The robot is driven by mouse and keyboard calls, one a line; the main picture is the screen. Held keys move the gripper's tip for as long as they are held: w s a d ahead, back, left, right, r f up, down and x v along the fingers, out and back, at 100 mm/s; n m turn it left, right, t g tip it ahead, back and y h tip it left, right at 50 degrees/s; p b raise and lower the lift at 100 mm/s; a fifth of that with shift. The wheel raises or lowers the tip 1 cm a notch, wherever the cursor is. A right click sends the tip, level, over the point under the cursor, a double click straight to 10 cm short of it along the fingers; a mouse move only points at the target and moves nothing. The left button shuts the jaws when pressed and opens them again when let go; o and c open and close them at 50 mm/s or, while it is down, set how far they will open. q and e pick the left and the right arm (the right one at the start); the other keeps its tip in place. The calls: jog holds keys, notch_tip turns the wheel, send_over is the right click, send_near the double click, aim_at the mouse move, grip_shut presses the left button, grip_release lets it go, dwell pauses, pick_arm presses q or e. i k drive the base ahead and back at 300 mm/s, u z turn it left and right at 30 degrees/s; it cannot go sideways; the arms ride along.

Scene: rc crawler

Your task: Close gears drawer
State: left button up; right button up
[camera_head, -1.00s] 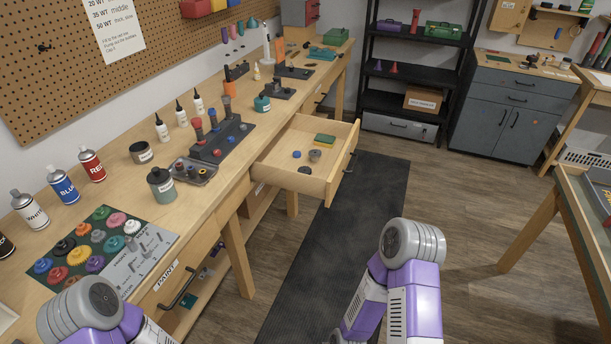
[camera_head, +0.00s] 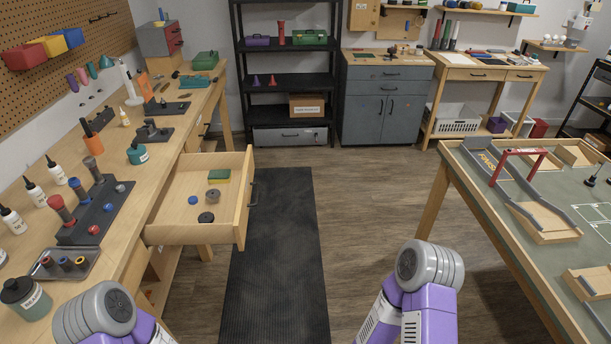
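An open wooden drawer (camera_head: 196,240) sticks out to the right from under the workbench (camera_head: 122,205) at the left. Its dark handle (camera_head: 253,190) is on the right-facing front panel. Inside lie a green and yellow sponge-like block (camera_head: 219,176), a small blue part, a grey cylinder and a black round part. I cannot read a label on this drawer. My purple and grey arms show at the bottom left and bottom right. Neither gripper is in the picture, and no arm part is touching the drawer.
A black mat (camera_head: 280,260) lies on the floor right of the drawer. A green-topped table (camera_head: 470,175) with a track stands at the right. A black shelf (camera_head: 285,75) and grey cabinet (camera_head: 385,100) stand at the back. The wooden floor between is clear.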

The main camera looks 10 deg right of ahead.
aim_at(172, 220)
jog(key=z, duration=0.2)
jog(key=i, duration=1.15)
jog(key=u, duration=0.35)
jog(key=k, duration=1)
jog(key=u, duration=0.8)
jog(key=i, duration=1.15)
jog(key=z, duration=0.65)
